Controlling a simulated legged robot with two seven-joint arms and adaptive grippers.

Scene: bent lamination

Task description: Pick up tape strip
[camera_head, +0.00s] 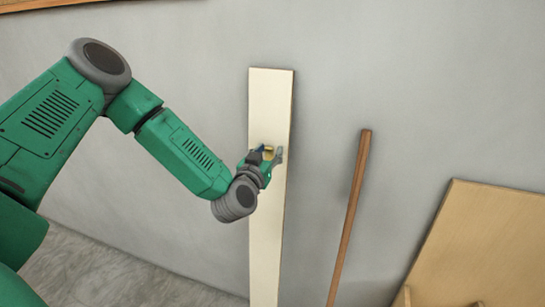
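My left gripper (268,155) is in front of a tall cream board (271,95) near the middle of the view. Its fingers point up and stand apart, with a gap between them. A small golden-yellow piece (268,149) shows between the fingers, nearer the left one. It may be the tape strip, but it is too small to be sure. I cannot tell whether the fingers touch it. My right gripper is not in view.
The cream board stands upright along a grey wall (420,80). A thin brown wooden pole (350,215) leans to its right. A tan wooden panel (485,245) stands at the lower right. Bare grey floor (100,275) shows at the lower left.

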